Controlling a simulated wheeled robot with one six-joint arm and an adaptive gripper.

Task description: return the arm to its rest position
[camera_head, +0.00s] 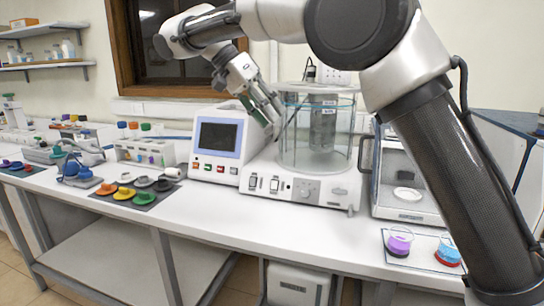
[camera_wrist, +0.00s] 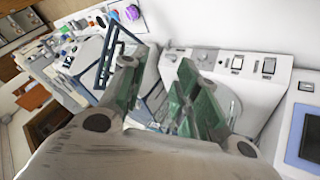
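My gripper (camera_head: 272,113) hangs at the end of my raised arm in the head view, pointing down beside the left side of a clear cylindrical glass bath (camera_head: 318,150). In the wrist view, my gripper (camera_wrist: 158,82) has its two green-padded fingers spread apart with nothing held between them. I cannot tell from the head view whether the fingertips touch the glass. My arm arches across the top and right of the head view and hides part of the wall and bench.
The bath's white base (camera_head: 302,189) stands beside a white instrument with a screen (camera_head: 217,137). A glass-fronted balance (camera_head: 402,196) is to the right, partly behind my arm. Coloured caps lie on a dark mat (camera_head: 153,199).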

